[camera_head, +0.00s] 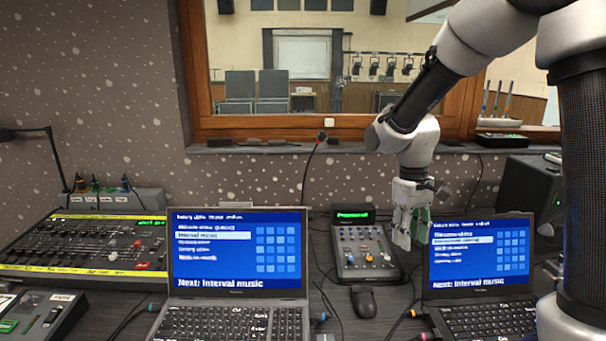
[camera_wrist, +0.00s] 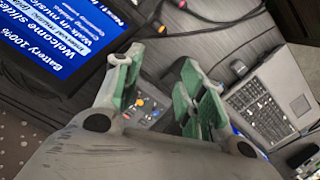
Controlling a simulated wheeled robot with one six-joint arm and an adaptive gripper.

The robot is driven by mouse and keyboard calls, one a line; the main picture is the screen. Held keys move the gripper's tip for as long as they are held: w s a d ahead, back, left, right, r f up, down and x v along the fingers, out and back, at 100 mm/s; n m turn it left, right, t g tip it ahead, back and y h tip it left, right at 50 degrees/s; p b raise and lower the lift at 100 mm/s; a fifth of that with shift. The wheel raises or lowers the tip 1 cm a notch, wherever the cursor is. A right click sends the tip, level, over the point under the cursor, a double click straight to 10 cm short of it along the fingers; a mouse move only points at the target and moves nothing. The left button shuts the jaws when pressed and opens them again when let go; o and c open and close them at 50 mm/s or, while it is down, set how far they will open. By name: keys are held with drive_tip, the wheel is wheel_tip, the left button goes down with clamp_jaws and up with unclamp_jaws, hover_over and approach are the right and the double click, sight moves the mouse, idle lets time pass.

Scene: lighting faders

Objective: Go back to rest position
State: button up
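My gripper (camera_head: 406,232) hangs downward from my arm in the head view, in front of the small fader console's right side and left of the right laptop. In the wrist view my gripper (camera_wrist: 158,82) shows its green-padded fingers spread apart with nothing between the pads. The small fader console (camera_head: 362,262), grey with several knobs, faders and a green display, stands on the desk. Part of this console (camera_wrist: 148,108) shows beyond and between the fingers in the wrist view. I cannot tell how high my fingertips are above the desk.
A left laptop (camera_head: 237,250) and a right laptop (camera_head: 480,255) stand open with blue screens. A black mouse (camera_head: 363,301) lies between them. A gooseneck microphone (camera_head: 314,165) rises behind. A large mixing desk (camera_head: 85,245) is at left, a dark speaker box (camera_head: 530,190) at right. Cables cross the desk.

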drive_tip(key=s+d+r+m+t, duration=0.2)
drive_tip(key=s+d+r, duration=0.3)
drive_tip(key=s, duration=0.5)
drive_tip(key=s+d+r+m+t, duration=0.2)
drive_tip(key=s+d+r, duration=0.3)
drive_tip(key=s+r, duration=0.3)
drive_tip(key=shift+s+r+m+t+y, duration=0.2)
drive_tip(key=shift+s+m+t+y, duration=0.2)
drive_tip(key=shift+s+t, duration=0.5)
